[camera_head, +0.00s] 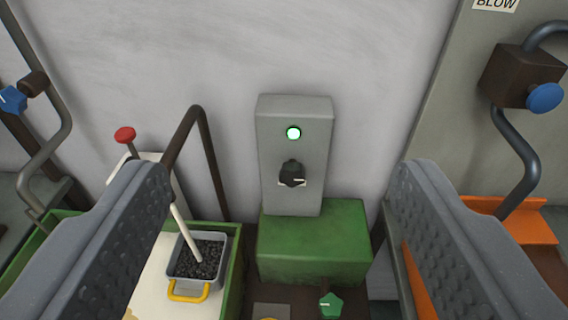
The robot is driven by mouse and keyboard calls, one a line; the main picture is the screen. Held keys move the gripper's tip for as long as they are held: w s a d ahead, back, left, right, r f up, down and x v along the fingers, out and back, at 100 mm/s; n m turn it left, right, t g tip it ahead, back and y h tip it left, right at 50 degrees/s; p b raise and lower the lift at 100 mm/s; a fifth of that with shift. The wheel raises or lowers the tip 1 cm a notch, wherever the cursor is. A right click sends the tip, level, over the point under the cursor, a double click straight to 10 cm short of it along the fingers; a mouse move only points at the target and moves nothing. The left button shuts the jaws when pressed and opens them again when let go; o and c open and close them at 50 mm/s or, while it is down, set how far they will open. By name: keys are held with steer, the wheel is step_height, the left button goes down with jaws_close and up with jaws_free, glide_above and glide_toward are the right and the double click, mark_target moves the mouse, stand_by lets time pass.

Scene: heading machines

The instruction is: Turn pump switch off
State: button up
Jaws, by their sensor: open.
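The pump switch (291,174) is a black rotary knob with a pale mark on the front of a grey box (274,195). A round lamp (293,133) above the knob glows green-white. The grey box stands on a green block (315,243) against the pale wall. My gripper (285,205) is open, with one ridged grey finger at the left and one at the right. The knob lies between the fingers in the picture, farther off, and neither finger touches it. Nothing is held.
At left, a red-knobbed lever (125,135), a brown bent pipe (194,112) and a grey bin of dark lumps (198,258) with a yellow handle stand close by. A green knob (330,305) is below. At right are a blue valve knob (545,97) and an orange ledge (520,227).

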steer(key=w+f+t+b, duration=0.1)
steer(key=w+f, duration=0.4)
steer(key=f, duration=0.3)
steer(key=w+f+b, duration=0.2)
steer(key=w+f, duration=0.4)
steer(key=f, duration=0.2)
steer(key=t+h+b, duration=0.1)
steer(key=b, duration=0.1)
glide_toward(292, 181)
steer(key=shift+m, duration=0.4)
steer(key=shift+w+b, duration=1.55)
steer(key=shift+w, duration=3.15)
